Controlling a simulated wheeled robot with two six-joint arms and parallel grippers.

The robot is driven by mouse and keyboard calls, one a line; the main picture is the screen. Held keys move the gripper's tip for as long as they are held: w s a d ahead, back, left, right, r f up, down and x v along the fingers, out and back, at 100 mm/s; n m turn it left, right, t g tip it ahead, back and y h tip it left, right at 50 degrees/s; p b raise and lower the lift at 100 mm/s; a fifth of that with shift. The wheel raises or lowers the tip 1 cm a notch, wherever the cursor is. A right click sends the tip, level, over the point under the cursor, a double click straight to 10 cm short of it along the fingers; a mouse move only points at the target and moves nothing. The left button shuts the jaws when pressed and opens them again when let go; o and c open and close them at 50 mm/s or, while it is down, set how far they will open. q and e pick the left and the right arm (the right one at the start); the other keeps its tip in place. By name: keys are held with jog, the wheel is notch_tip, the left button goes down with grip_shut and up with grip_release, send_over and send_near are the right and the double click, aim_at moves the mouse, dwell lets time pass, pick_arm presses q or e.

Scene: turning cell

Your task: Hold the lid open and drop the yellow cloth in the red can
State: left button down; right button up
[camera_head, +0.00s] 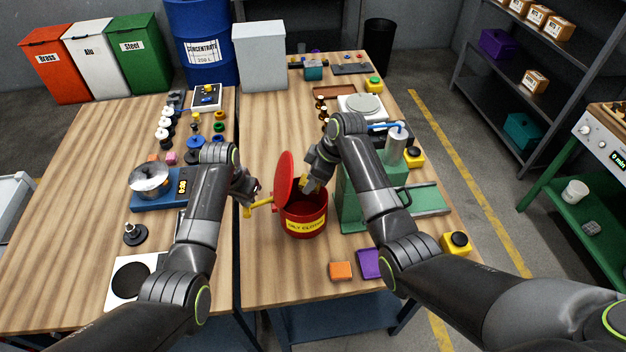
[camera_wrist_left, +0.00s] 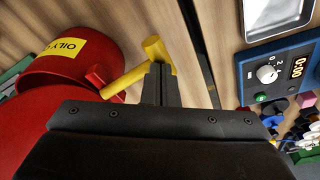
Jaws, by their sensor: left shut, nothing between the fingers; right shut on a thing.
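The red can (camera_head: 304,222) stands on the wooden table with a yellow label on its front. Its red lid (camera_head: 285,175) is tilted up, open. A yellow lever (camera_head: 262,204) sticks out to the left of the can; it also shows in the left wrist view (camera_wrist_left: 128,80). My left gripper (camera_head: 249,199) is shut and empty, its fingertips against or very close to the lever. My right gripper (camera_head: 308,186) is over the can's mouth, shut on the yellow cloth (camera_head: 306,184), of which only a small part shows. The can's inside is mostly hidden.
A green machine (camera_head: 357,205) stands close to the can's right. An orange block (camera_head: 340,270) and a purple block (camera_head: 370,263) lie in front.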

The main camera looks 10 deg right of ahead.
jog(key=shift+f, duration=0.1)
jog(key=shift+f, duration=0.8)
jog(key=o, duration=1.1)
jog(key=shift+o, duration=0.3)
jog(key=o, duration=0.4)
jog(key=shift+r, duration=0.1)
